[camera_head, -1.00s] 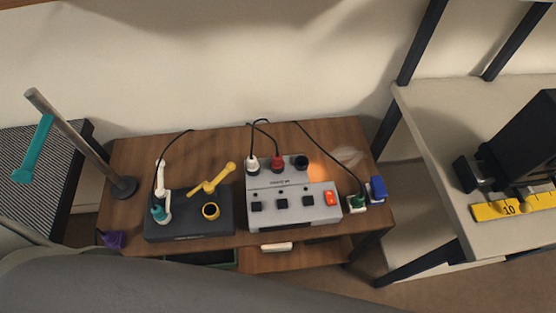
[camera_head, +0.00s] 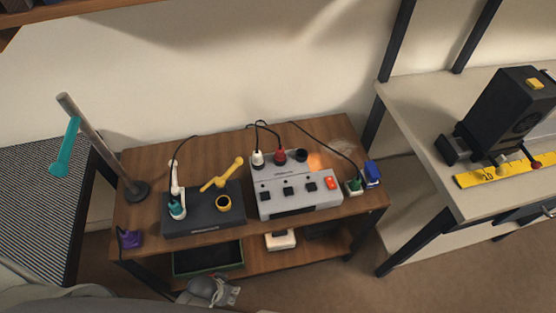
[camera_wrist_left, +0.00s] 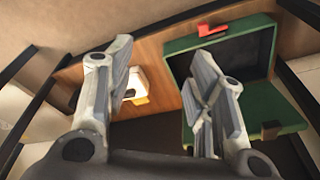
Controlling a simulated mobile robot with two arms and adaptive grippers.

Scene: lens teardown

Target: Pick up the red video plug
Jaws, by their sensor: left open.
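The red plug (camera_head: 280,156) stands in the back row of the grey switch box (camera_head: 296,205), on the table. My left gripper (camera_head: 222,291) is low in front of the table, well below and apart from the red plug. In the left wrist view my left gripper (camera_wrist_left: 160,88) is open, with nothing between its fingers. The red plug does not show in that view. My right gripper is not in view.
A green-rimmed case (camera_wrist_left: 222,48) with a red part (camera_wrist_left: 213,30) and a white block (camera_wrist_left: 137,87) sit on the lower shelf. On the tabletop stand a dark base (camera_head: 203,222) with teal and yellow parts, a grey pole (camera_head: 105,150), and green and blue plugs (camera_head: 373,172).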

